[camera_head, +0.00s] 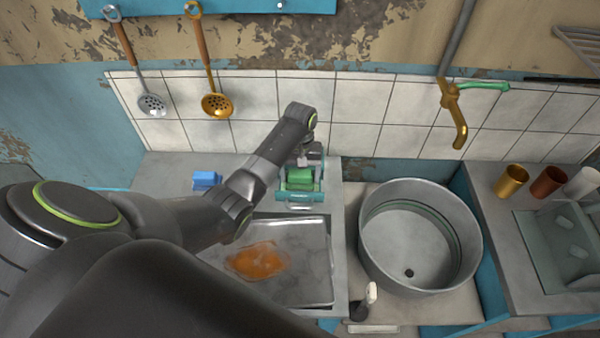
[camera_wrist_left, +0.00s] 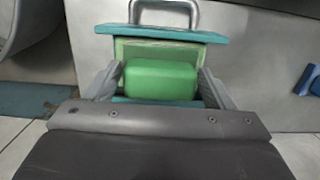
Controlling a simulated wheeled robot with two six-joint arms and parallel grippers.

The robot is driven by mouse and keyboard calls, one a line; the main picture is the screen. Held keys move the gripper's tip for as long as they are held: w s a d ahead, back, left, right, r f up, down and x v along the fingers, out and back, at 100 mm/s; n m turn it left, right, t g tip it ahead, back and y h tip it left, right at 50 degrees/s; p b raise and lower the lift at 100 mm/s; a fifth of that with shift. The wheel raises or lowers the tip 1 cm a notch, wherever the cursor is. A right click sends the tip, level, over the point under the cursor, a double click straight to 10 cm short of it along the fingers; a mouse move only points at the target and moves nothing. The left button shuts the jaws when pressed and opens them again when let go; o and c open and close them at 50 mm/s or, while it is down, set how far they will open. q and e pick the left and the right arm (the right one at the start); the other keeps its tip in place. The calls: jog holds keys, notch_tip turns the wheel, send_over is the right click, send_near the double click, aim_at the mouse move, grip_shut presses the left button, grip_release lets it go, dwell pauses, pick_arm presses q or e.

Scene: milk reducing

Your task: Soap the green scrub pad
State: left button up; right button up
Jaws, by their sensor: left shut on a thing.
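The green scrub pad (camera_head: 299,179) is a rounded green block at the back of the counter. In the left wrist view the pad (camera_wrist_left: 160,80) sits between the two fingers of my left gripper (camera_wrist_left: 157,88), which is shut on it. My left gripper (camera_head: 303,165) reaches down onto it from above in the head view. Under and around the pad is a teal holder (camera_head: 302,198) with a pale green inner surface and a metal loop handle (camera_wrist_left: 163,8). The pad is over this surface; whether it touches it is hard to tell. My right gripper is not in view.
A blue block (camera_head: 206,179) lies left of the holder. A metal tray (camera_head: 318,262) with an orange stain is in front. A round sink (camera_head: 420,235) stands right, below a brass tap (camera_head: 455,115). Cups (camera_head: 511,181) stand far right. Ladles (camera_head: 216,103) hang on the wall.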

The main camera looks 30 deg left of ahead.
aim_at(300, 173)
pick_arm(q)
jog(key=shift+s+f, duration=0.1)
dwell(1.2)
jog(key=shift+p, duration=0.3)
notch_tip(300, 173, up, 7)
jog(key=p, duration=0.8)
jog(key=shift+p, duration=0.3)
dwell(0.3)
